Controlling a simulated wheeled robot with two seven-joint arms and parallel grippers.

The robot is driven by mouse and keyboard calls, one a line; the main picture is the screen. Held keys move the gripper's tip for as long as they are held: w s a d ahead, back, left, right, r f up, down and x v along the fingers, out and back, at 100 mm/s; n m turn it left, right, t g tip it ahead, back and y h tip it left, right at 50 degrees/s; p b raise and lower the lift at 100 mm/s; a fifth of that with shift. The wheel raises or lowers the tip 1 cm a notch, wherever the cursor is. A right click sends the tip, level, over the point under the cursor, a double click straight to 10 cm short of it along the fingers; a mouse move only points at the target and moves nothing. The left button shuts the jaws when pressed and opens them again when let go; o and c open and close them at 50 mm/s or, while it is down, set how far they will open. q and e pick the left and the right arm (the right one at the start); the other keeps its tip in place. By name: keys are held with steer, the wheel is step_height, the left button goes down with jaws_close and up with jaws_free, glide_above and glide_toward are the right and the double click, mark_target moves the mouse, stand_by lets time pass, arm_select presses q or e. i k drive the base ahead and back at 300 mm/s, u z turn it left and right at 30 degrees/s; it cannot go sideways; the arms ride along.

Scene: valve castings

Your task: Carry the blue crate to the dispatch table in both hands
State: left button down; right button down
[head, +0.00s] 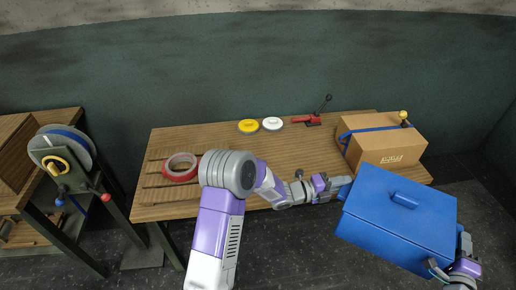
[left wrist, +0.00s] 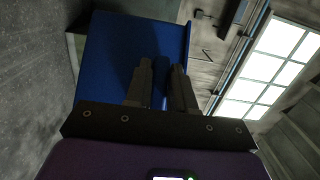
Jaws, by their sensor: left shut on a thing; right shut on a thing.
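The blue crate (head: 390,236), with a closed lid and a small handle on top, is held at the right, in front of the wooden table (head: 225,141). My left gripper (head: 343,187) is shut on the crate's left side. In the left wrist view its two fingers (left wrist: 161,85) reach the crate's blue wall (left wrist: 115,60). My right gripper (head: 436,266) is shut on the crate's right side near the lower right corner. Its fingertips are partly hidden. The crate looks roughly level and covers part of the table's front right edge. I cannot tell which table is the dispatch table.
A cardboard box (head: 385,150) with blue strap stands on the table's right. A red tape roll (head: 181,168), yellow disc (head: 248,127), white disc (head: 272,124) and red toggle clamp (head: 313,119) lie further left. A strapping reel stand (head: 65,158) stands at left. Mid-table is clear.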

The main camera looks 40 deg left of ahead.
mark_target(282, 154)
steer(key=u, duration=0.55)
steer(key=i, duration=0.75)
steer(key=u, duration=0.65)
steer(key=i, duration=0.45)
steer(key=u, duration=0.15)
